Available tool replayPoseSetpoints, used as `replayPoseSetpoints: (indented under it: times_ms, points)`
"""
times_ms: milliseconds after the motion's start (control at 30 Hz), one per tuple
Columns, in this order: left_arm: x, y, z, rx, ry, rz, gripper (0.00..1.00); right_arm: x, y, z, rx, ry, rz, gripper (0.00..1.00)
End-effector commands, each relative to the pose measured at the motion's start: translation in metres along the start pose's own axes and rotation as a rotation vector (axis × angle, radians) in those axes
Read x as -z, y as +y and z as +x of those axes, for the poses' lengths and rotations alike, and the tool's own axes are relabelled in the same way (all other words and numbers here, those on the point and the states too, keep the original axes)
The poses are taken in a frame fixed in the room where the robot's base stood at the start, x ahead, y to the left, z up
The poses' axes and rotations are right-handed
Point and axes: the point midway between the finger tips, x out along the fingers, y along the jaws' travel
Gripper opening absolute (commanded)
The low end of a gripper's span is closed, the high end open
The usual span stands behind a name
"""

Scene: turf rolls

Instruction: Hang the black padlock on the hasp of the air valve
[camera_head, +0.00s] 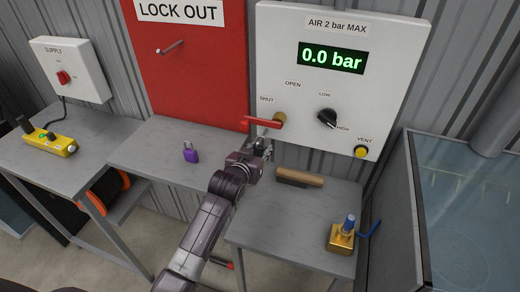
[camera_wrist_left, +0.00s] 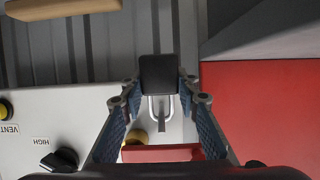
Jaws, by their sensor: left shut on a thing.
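The black padlock (camera_wrist_left: 160,75) shows in the left wrist view, its shackle (camera_wrist_left: 151,107) towards the air panel. My left gripper (camera_wrist_left: 161,92) is shut on its body, one finger on each side. A narrow grey tab (camera_wrist_left: 162,115), probably the hasp, shows within the shackle's outline; I cannot tell whether the shackle passes through it. The air valve's red handle (camera_head: 262,122) points left to SHUT, with a brass hub (camera_head: 279,118). In the head view my left gripper (camera_head: 265,146) is just below the handle and hides the padlock. My right gripper is out of view.
The air panel (camera_head: 390,50) reads 0.0 bar. A purple padlock (camera_head: 190,152) is on the middle bench, below the red lock-out board (camera_head: 195,80).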

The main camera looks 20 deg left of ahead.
Motion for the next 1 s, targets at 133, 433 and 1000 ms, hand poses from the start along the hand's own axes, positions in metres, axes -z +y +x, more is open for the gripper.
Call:
replayPoseSetpoints:
  times_ms: [133, 433, 1000]
  points:
    - [0.001, 0.0, 0.0, 0.0, 0.002, 0.0, 0.03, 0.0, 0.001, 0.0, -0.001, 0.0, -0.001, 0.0]
    - [0.001, 0.0, 0.0, 0.0, 0.002, 0.0, 0.38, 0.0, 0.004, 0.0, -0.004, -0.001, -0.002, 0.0]
    - [-0.001, 0.0, -0.013, 0.0, 0.0, 0.0, 0.49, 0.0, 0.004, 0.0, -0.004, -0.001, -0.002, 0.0]
